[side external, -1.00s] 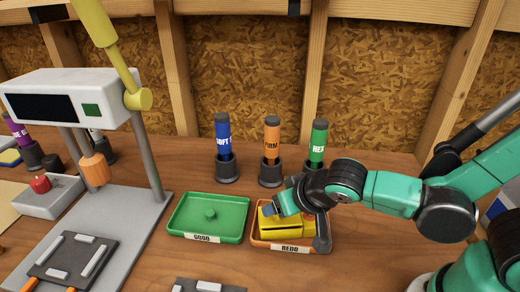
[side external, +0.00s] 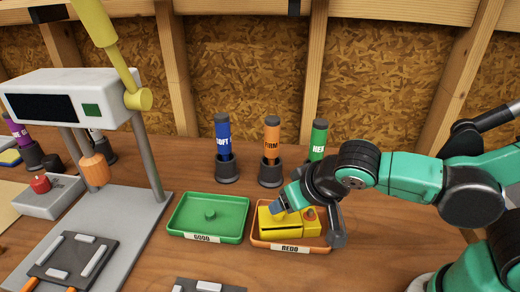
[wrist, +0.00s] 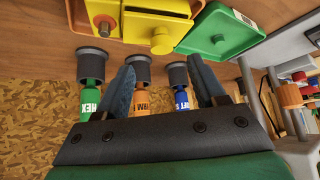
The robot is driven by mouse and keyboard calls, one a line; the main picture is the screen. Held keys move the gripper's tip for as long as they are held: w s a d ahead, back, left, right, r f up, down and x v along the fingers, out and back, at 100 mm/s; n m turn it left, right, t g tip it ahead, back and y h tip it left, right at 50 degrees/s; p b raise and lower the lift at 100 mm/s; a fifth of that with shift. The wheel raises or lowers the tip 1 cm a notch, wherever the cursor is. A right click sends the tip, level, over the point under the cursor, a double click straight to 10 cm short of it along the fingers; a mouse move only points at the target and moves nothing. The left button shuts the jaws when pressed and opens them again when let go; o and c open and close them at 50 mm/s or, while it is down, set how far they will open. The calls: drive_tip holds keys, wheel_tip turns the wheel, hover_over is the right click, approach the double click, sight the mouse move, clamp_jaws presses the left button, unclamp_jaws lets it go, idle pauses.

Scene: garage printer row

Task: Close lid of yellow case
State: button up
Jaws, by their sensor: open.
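The yellow case (side external: 290,226) sits in the orange tray labelled REDO (side external: 262,245). It has a raised block at its left and a lower part at its right, with a small red-orange knob (side external: 310,213) there. In the wrist view the case (wrist: 150,27) is at the top, with a round yellow knob facing me. I cannot tell clearly how far its lid stands open. My gripper (wrist: 161,64) is open and empty, its two blue-grey fingers apart. In the side view it is just above and behind the case, hiding part of it; contact is unclear.
A green tray labelled GOOD (side external: 180,228) is left of the orange tray. Blue (side external: 223,140), orange (side external: 272,140) and green (side external: 317,140) tubes stand in dark holders behind. A grey and white machine (side external: 70,98) stands at left.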

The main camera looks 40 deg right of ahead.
drive_tip(key=shift+w+d+n+g, duration=0.2)
drive_tip(key=shift+w+n+g, duration=0.3)
drive_tip(key=shift+g, duration=0.3)
drive_tip(key=n+g, duration=0.1)
drive_tip(key=w+n+g, duration=0.1)
drive_tip(key=n+g, duration=0.1)
drive_tip(key=shift+w+d+r, duration=0.2)
drive_tip(key=shift+w+d, duration=0.05)
drive_tip(key=shift+w, duration=0.05)
drive_tip(key=n+g, duration=0.1)
drive_tip(key=w+n+g+y, duration=0.1)
drive_tip(key=n, duration=0.1)
drive_tip(key=shift+d+r, duration=0.1)
drive_tip(key=shift+r, duration=0.25)
drive_tip(key=shift+w+r+n+g+y, duration=0.1)
drive_tip(key=shift+n+g+y, duration=0.4)
drive_tip(key=shift+n, duration=0.2)
drive_tip(key=shift+s+a+f, duration=0.1)
drive_tip(key=shift+a+f, duration=0.05)
drive_tip(key=shift+f, duration=1.2)
drive_tip(key=shift+s+a+f, duration=0.1)
drive_tip(key=shift+f, duration=1.25)
clamp_jaws()
drive_tip(key=shift+s+a+f+t+h, duration=0.2)
drive_tip(key=shift+s+t+h, duration=0.1)
drive_tip(key=shift+t, duration=0.2)
unclamp_jaws()
drive_tip(key=shift+w, duration=0.1)
